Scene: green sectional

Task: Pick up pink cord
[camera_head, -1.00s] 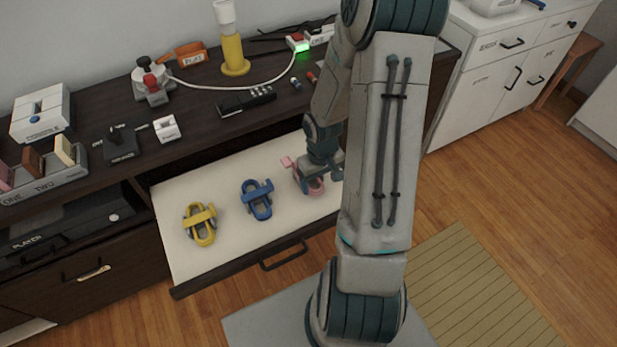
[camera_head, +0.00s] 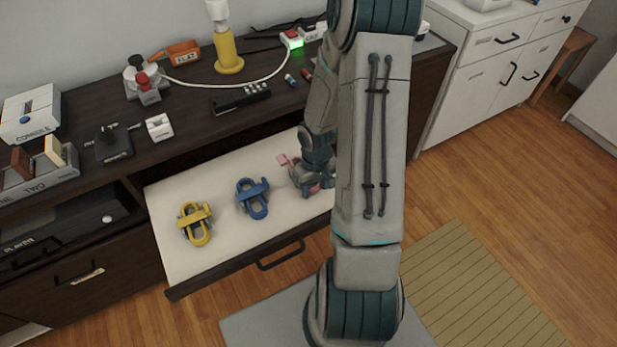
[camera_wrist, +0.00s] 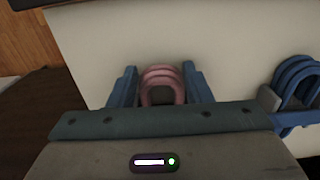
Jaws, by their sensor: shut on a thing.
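The pink cord (camera_wrist: 161,80) is a coiled bundle in the open drawer, at the right of its row. In the head view only parts of the pink cord (camera_head: 284,160) show around my gripper (camera_head: 312,185), and my arm hides some of that area. In the wrist view my gripper (camera_wrist: 160,90) has one finger on each side of the pink coil and is shut on it. The coil appears at or just above the drawer floor; I cannot tell whether it touches.
A blue cord (camera_head: 252,198) and a yellow cord (camera_head: 195,223) lie left of the gripper in the pale drawer (camera_head: 222,258). The blue cord also shows in the wrist view (camera_wrist: 297,82). The dark cabinet top (camera_head: 190,120) above holds several gadgets.

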